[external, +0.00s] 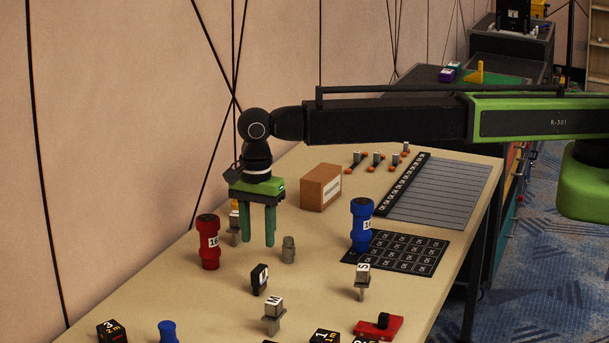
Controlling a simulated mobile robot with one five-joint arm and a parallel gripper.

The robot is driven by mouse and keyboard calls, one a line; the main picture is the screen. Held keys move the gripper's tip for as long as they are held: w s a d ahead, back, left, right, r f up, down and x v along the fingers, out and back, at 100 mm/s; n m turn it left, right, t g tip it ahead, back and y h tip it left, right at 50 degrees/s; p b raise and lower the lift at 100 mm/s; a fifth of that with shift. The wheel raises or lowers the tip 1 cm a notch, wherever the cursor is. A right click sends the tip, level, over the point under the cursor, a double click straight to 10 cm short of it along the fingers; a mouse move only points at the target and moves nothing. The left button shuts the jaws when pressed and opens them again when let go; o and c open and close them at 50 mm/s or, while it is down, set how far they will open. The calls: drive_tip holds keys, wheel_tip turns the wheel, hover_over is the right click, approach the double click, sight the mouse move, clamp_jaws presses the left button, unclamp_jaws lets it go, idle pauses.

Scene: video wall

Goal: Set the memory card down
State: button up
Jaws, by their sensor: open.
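My gripper (257,240) has green fingers pointing straight down above the table (330,230), with a gap between them. It is open and nothing shows between the fingers. A small black upright piece with a white mark (260,279) stands below the fingers in the picture, apart from them. It may be the memory card, but it is too small to tell. No other piece can be clearly made out as the card.
A red cylinder (208,243) stands left of my gripper and a grey knob (289,249) right of it. A cardboard box (321,187) is behind. A blue cylinder (362,225) stands by a black grid mat (404,253). Lettered blocks on grey stands (273,317) are in front.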

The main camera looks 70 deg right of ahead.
wheel_tip(320, 180, up, 3)
drive_tip(key=shift+f+p, duration=0.1)
drive_tip(key=shift+p, duration=0.55)
drive_tip(key=s+d+n, duration=0.6)
drive_tip(key=d, duration=0.8)
drive_tip(key=s+d+n, duration=0.6)
drive_tip(key=s+d, duration=0.1)
drive_tip(key=d, duration=0.8)
drive_tip(key=s+d+n, duration=0.6)
drive_tip(key=d, duration=0.8)
drive_tip(key=shift+s+d, duration=0.25)
drive_tip(key=shift+s, duration=0.05)
